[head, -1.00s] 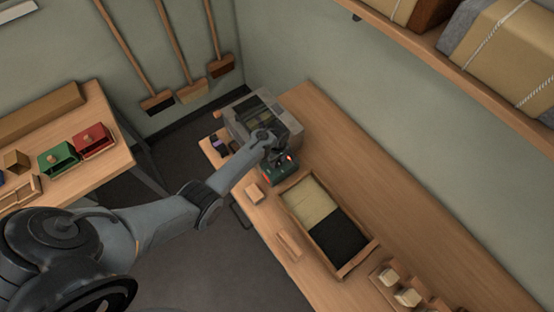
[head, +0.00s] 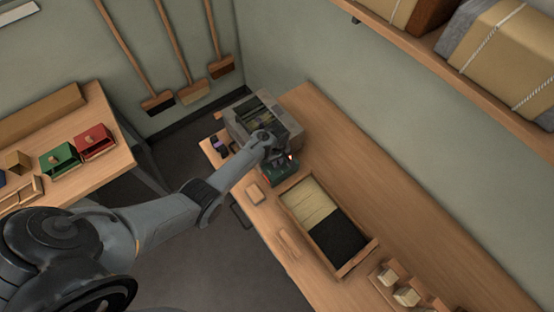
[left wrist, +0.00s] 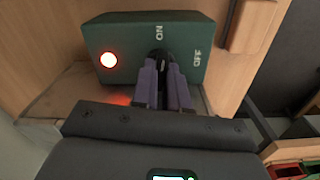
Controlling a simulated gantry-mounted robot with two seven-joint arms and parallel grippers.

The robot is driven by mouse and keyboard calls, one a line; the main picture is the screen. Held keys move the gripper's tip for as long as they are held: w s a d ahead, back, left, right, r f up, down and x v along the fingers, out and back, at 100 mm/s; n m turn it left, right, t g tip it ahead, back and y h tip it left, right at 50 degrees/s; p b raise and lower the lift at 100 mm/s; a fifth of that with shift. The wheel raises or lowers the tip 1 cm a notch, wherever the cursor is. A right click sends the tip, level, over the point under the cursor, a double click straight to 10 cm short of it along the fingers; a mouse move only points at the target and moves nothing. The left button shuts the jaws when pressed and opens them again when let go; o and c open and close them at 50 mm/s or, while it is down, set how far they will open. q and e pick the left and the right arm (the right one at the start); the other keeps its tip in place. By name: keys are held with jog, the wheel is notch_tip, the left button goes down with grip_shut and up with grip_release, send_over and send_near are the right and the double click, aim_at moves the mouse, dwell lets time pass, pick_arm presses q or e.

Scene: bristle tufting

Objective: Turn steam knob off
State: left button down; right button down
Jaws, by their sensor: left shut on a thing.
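The green control box (head: 279,174) sits on the bench next to the grey machine. In the left wrist view its face (left wrist: 125,35) has the labels ON at the top middle and OFF to the right, with a lit red lamp (left wrist: 108,60) at the left. The dark steam knob (left wrist: 157,56) is below the ON label and partly hidden by my fingers; its exact angle is hard to read. My left gripper (left wrist: 162,88) has purple finger pads and is shut on the knob. In the head view the left gripper (head: 275,154) is over the box.
The grey machine (head: 240,118) with a clear top stands just behind the box. A wooden tray (head: 287,208) with pale and black halves lies in front. Bare bench (head: 400,225) lies to the right.

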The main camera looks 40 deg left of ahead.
pick_arm(q)
jog(key=m+p, duration=0.1)
jog(key=m, duration=0.2)
jog(key=shift+m, duration=0.3)
jog(key=m, duration=0.4)
jog(key=shift+m+p, duration=0.3)
jog(key=shift+p, duration=0.05)
jog(key=m, duration=0.3)
jog(key=shift+m, duration=2.2)
jog(key=c, duration=1.1)
grip_release()
jog(key=shift+c, duration=0.2)
